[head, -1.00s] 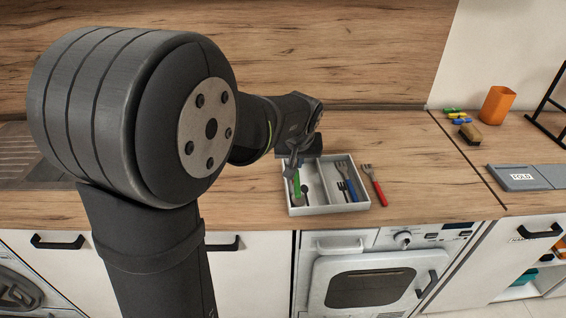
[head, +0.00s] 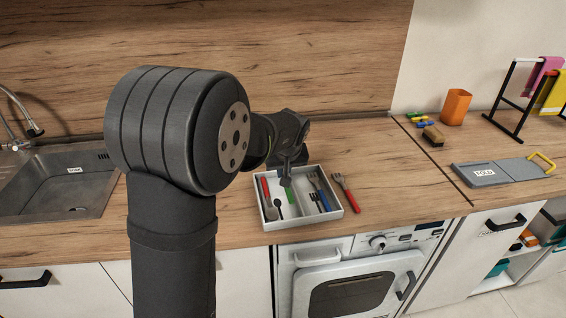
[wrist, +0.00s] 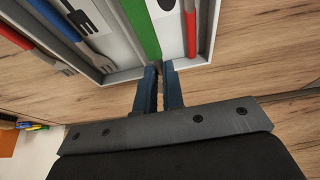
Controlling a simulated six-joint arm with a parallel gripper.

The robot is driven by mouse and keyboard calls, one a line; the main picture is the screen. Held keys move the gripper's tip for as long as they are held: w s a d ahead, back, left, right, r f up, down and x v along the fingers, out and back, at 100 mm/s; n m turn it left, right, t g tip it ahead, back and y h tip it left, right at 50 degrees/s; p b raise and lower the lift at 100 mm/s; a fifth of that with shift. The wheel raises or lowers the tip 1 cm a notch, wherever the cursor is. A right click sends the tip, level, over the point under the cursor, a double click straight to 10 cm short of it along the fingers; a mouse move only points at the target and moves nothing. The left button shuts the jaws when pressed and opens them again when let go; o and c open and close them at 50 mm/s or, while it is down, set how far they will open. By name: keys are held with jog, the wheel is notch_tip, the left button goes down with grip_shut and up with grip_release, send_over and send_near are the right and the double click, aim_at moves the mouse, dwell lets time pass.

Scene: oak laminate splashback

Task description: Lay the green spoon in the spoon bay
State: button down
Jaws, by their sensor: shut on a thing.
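The green spoon (head: 292,204) shows as a green handle in the head view. It is held over or in the left part of the grey cutlery tray (head: 330,219). In the wrist view, the green handle (wrist: 139,22) runs up from between my fingers and its far end is out of frame. My gripper (wrist: 160,78) is shut on it, near the tray's rim. My arm hides part of the tray in the head view (head: 287,181). I cannot tell whether the spoon touches the tray floor.
A red fork (head: 346,190) lies outside, right of the tray. The counter in front is narrow.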

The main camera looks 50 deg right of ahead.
aim_at(282, 193)
jog(key=shift+f, duration=2.75)
jog(key=shift+f, duration=0.55)
jog(key=c, duration=1.5)
grip_release()
jog(key=shift+o, duration=0.2)
jog(key=v, duration=1.7)
jog(key=shift+r, duration=0.15)
jog(key=shift+s+a, duration=0.1)
jog(key=x, duration=1.7)
